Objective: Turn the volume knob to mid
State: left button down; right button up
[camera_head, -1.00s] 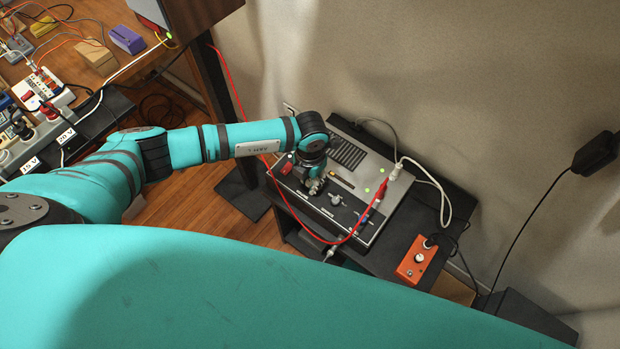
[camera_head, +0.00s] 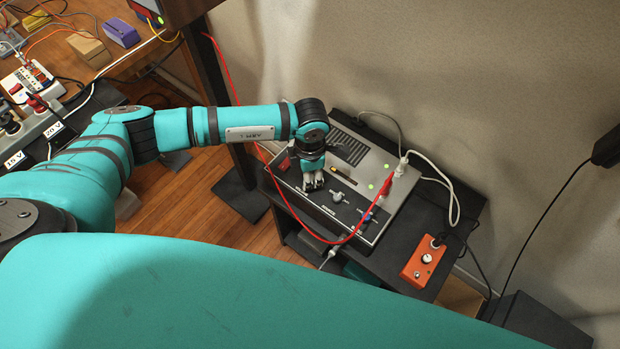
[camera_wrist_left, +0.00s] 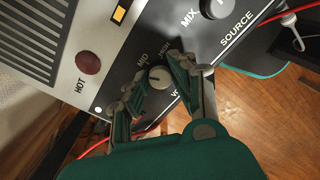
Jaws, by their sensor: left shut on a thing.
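The volume knob (camera_wrist_left: 158,76) is a small grey round knob on the black front strip of the grey device (camera_head: 375,165). Labels reading MID and HIGH stand beside it in the left wrist view, and another label is partly hidden. My left gripper (camera_wrist_left: 156,84) has its fingers on either side of the knob and is shut on it. In the head view my left gripper (camera_head: 313,182) reaches down onto the left part of the strip and hides the knob. The exact direction of the knob's pointer is hard to tell. My right gripper is not in view.
A larger MIX/SOURCE knob (camera_wrist_left: 215,8) sits close by on the strip. A red cable (camera_head: 285,203) loops in front of the device, and white cables (camera_head: 440,178) leave its right side. An orange box (camera_head: 424,260) stands to the right on the dark stand.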

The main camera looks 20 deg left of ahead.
pick_arm(q)
jog(key=shift+m+b, duration=1.6)
jog(key=shift+m, duration=0.6)
jog(key=c, duration=1.1)
grip_release()
jog(key=shift+r, duration=0.1)
jog(key=shift+r, duration=0.35)
notch_tip(320, 180, up, 11)
